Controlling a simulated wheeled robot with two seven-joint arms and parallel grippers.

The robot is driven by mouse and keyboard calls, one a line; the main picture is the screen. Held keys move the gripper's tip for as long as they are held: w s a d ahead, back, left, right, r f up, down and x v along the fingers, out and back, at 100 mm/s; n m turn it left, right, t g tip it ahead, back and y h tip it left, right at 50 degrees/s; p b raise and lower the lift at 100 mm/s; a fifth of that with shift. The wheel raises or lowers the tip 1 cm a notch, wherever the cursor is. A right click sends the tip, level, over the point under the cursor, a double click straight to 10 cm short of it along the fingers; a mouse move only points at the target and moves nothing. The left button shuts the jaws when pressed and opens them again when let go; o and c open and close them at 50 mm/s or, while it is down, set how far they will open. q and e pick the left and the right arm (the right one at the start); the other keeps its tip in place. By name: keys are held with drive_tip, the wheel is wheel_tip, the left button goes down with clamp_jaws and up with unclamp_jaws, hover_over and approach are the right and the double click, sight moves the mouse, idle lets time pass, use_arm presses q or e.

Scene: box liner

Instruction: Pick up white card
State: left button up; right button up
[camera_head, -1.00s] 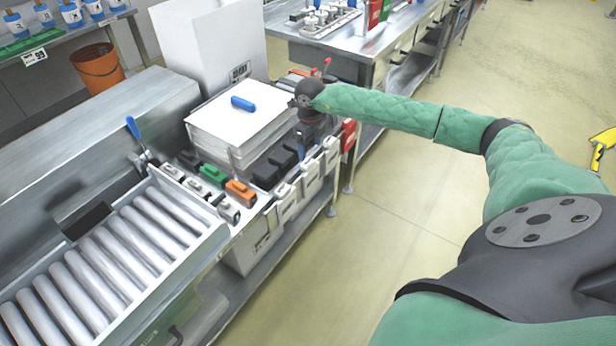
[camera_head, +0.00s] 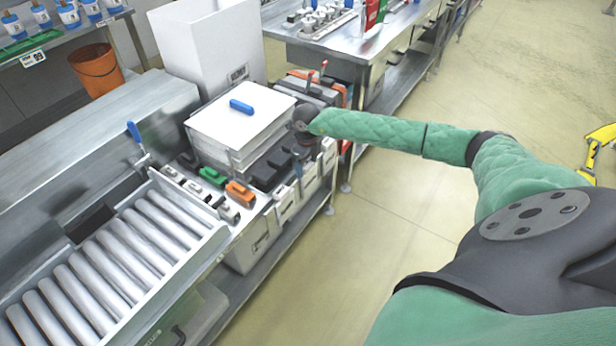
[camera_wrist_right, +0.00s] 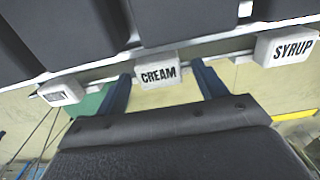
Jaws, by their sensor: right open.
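A white card (camera_wrist_right: 157,76) printed CREAM hangs on the front rail of the dark bins in the right wrist view. A second white card (camera_wrist_right: 287,47) printed SYRUP is to its right, and a third (camera_wrist_right: 62,92) with unreadable print is to its left. My right gripper (camera_wrist_right: 161,72) is open and empty, its two blue fingers either side of the CREAM card, and I cannot tell whether they touch it. In the head view my right gripper (camera_head: 298,168) points down over the front edge of the bins. My left gripper is not in view.
A stack of white sheets with a blue handle (camera_head: 241,106) stands behind the bins. Green and orange blocks (camera_head: 240,193) sit to the left, beside a roller conveyor (camera_head: 110,262). A steel table (camera_head: 330,45) stands behind.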

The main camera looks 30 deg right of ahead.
drive_tip(key=c, duration=1.3)
